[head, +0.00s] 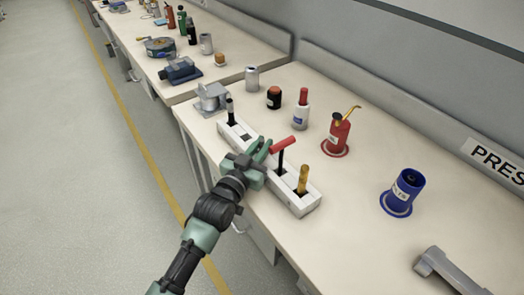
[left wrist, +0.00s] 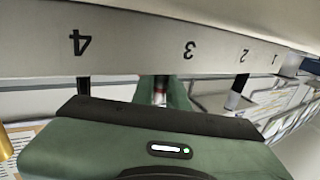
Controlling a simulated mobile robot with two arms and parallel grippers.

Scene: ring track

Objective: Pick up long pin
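A long white block (head: 262,160) with several square slots lies along the bench's front edge. A black pin with a pale band (head: 231,112) stands in its far end. A black pin with a red crossbar (head: 281,158) and a gold pin (head: 303,180) stand toward the near end. I cannot tell which is the long pin. My left gripper (head: 265,148) is over the block's middle, just left of the red crossbar. In the left wrist view its green fingers (left wrist: 161,92) are apart, with no pin clearly between them. The block's numbered face (left wrist: 140,45) fills the top there.
Behind the block stand a red-capped white bottle (head: 301,110), a red oil can (head: 338,135), a black jar (head: 274,97) and a blue container (head: 403,192). A grey metal part (head: 445,268) lies near right. Bare bench (head: 350,235) separates it from the block.

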